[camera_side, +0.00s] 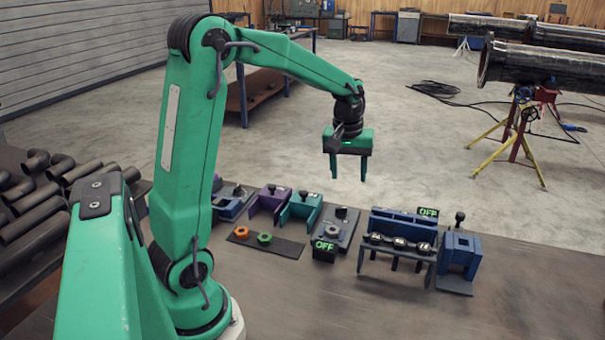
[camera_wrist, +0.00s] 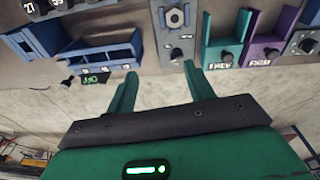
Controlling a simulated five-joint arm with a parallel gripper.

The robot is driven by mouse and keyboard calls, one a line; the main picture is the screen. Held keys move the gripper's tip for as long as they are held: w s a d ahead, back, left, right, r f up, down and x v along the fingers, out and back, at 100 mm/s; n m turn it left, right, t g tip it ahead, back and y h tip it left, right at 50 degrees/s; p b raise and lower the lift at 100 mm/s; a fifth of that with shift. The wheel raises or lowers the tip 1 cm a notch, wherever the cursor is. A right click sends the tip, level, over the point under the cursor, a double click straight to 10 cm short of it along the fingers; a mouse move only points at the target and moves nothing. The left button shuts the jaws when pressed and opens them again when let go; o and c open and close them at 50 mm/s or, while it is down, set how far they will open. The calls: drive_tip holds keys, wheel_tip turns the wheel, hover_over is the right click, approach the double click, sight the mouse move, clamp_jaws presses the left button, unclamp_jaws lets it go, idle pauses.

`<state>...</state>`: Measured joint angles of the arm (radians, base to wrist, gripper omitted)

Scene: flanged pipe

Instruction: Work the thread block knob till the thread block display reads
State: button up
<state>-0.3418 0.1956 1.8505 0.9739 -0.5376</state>
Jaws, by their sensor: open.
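A grey block (camera_side: 337,228), which looks like the thread block, stands mid-bench in the side view with a ring or nut on top and a dark knob (camera_side: 341,211) at its far end. A small black display (camera_side: 325,248) at its near end reads OFF in green. In the wrist view the grey block (camera_wrist: 174,30) is at top centre, its knob (camera_wrist: 176,55) low on it; that display is out of view. My gripper (camera_side: 348,178) is open and empty, raised above and beyond the block. Its spread fingers also show in the wrist view (camera_wrist: 160,72).
Teal (camera_side: 300,207) and purple (camera_side: 267,203) holders stand left. Orange (camera_side: 242,232) and green (camera_side: 264,239) nuts lie on a dark mat.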

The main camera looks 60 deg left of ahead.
sight(341, 211)
drive_tip(key=w+a+f+n, duration=0.1)
drive_tip(key=a+f, duration=0.1)
drive_tip(key=w+a+f+n+g, duration=0.1)
drive_tip(key=a+f, duration=0.1)
drive_tip(key=f, duration=0.1)
drive_tip(key=w+a+f+n, duration=0.1)
drive_tip(key=a+f, duration=0.1)
drive_tip(key=a, duration=0.1)
drive_tip(key=shift+w+f, duration=0.15)
drive_tip(key=shift+f, duration=0.2)
drive_tip(key=shift+f, duration=3.9)
drive_tip(key=shift+c, duration=0.2)
drive_tip(key=c, duration=0.9)
